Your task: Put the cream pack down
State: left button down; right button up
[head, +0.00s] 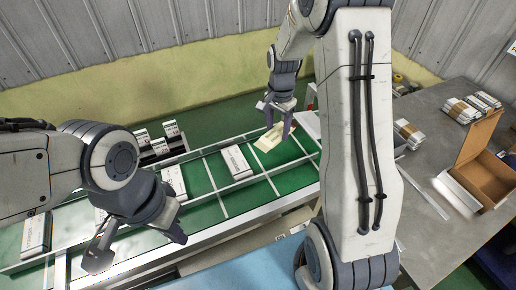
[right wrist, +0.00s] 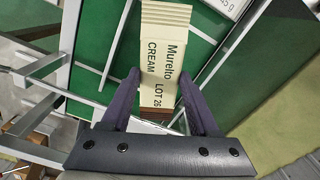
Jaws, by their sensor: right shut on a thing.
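In the right wrist view the pack (right wrist: 163,55) shows the print "Murelto CREAM LOT 26" and a stepped far end. My right gripper (head: 278,108) points down at it and is shut on its near end, with one finger on each side in the right wrist view (right wrist: 160,92). I cannot tell whether the pack touches the belt. My left gripper (head: 138,248) hangs open and empty over the conveyor's near left part.
The green belt (head: 205,172) is split by pale cross bars, with white packs (head: 235,162) in several sections. White boxes (head: 157,141) stand behind it. The grey table (head: 425,165) at right holds an open cardboard box (head: 480,150) and banded bundles (head: 410,134).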

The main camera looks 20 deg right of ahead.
aim_at(275, 154)
notch_tip(275, 154, down, 7)
jog(key=shift+s+f+p, duration=0.1)
jog(key=shift+p, duration=0.75)
jog(key=shift+f, duration=0.55)
jog(key=shift+f, duration=0.1)
jog(key=o, duration=1)
jog(key=shift+f, duration=0.1)
jog(key=o, duration=0.4)
jog(key=shift+o, duration=0.2)
